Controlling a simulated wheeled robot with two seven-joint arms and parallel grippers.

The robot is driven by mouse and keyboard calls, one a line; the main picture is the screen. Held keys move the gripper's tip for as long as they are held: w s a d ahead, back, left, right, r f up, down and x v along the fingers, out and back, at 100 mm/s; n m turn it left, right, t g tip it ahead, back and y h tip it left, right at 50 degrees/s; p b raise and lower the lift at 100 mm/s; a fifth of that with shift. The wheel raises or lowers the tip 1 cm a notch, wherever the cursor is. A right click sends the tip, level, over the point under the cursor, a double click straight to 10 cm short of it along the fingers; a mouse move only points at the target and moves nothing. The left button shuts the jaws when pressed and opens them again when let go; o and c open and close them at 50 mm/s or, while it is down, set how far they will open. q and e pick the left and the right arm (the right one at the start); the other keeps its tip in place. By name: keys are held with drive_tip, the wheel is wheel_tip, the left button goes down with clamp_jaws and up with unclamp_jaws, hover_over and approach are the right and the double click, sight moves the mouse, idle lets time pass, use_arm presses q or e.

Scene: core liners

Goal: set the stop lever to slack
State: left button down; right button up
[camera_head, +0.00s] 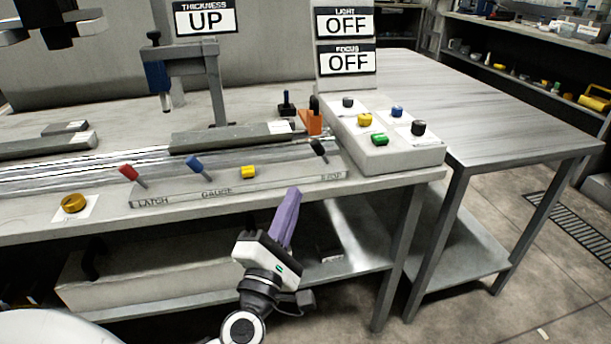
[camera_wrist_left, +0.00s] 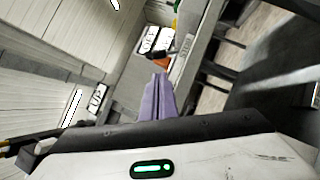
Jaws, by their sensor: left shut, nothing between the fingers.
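The stop lever (camera_head: 319,150) is a black-knobbed lever at the right end of the labelled strip (camera_head: 240,189) on the bench's front edge. Its knob tilts up and to the left. The "STOP" label below it is small and hard to read. My left gripper (camera_head: 292,195) has purple fingers, shut and empty. It is in front of the strip, below and left of the stop lever, apart from it in the picture. Its fingers also show in the left wrist view (camera_wrist_left: 158,98), pointing toward the bench.
The strip also carries a red lever (camera_head: 129,173), a blue lever (camera_head: 197,165) and a yellow knob (camera_head: 248,172). A button box (camera_head: 395,155) stands close right of the stop lever. Signs read UP (camera_head: 206,20), OFF (camera_head: 344,22) and OFF (camera_head: 347,62). The space before the bench is open.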

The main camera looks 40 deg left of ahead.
sight(306, 175)
drive_tip(key=shift+r, duration=0.1)
use_arm(q)
drive_tip(key=shift+w+r, duration=0.1)
drive_tip(key=p+x, duration=0.1)
drive_tip(key=x, duration=0.8)
drive_tip(key=shift+w+a+r, duration=0.1)
drive_tip(key=shift+w+a, duration=0.05)
drive_tip(key=shift+w, duration=0.2)
use_arm(e)
drive_tip(key=shift+d+r, duration=0.15)
drive_tip(key=shift+r, duration=0.05)
use_arm(q)
drive_tip(key=shift+p, duration=0.4)
use_arm(e)
drive_tip(key=shift+r, duration=0.15)
